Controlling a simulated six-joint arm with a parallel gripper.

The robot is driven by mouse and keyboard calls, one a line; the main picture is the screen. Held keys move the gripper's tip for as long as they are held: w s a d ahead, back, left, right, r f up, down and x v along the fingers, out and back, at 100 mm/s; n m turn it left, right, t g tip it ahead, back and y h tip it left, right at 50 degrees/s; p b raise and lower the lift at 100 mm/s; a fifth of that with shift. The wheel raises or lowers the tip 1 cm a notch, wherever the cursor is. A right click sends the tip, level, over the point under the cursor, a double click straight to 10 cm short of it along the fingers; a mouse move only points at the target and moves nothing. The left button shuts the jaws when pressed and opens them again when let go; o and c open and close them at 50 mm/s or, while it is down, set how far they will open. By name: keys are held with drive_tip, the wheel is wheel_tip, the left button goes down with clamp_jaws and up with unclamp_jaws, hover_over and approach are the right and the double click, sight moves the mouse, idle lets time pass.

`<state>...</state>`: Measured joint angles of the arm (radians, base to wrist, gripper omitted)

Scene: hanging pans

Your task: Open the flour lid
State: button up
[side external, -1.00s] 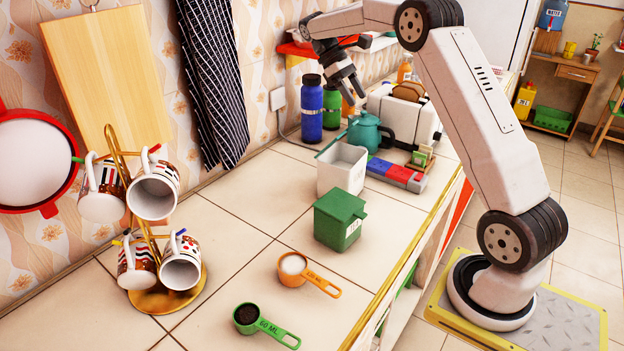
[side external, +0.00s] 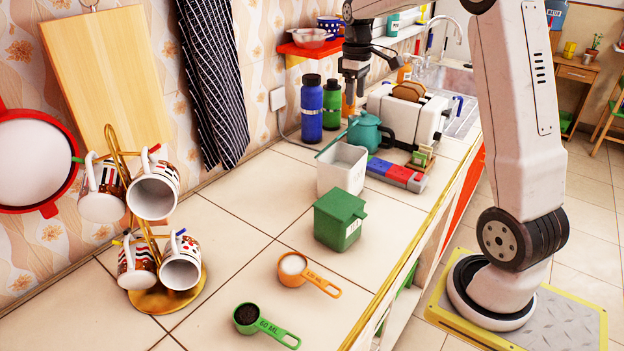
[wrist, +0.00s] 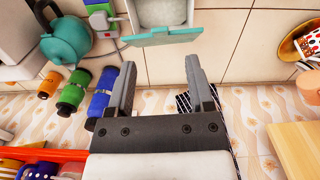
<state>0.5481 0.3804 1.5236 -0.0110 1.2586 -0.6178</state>
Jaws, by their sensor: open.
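A white box (side external: 342,172) stands on the counter with its top open. Its teal lid (wrist: 160,37) is swung up on the wall side; the box's pale inside (wrist: 162,12) shows in the wrist view. A green box (side external: 338,222) with a shut lid and a white label stands in front of it. The label is too small to read, so I cannot tell which box holds flour.
Near the white box are a teal kettle (side external: 367,132), a red and blue block (side external: 396,176), a toaster (side external: 412,115) and blue (side external: 311,110) and green bottles. A mug rack (side external: 160,300) and two measuring scoops stand nearer. The counter left of the boxes is clear.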

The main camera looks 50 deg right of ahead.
sight(340, 136)
idle(0.3)
drive_tip(key=shift+f, duration=3.85)
clamp_jaws()
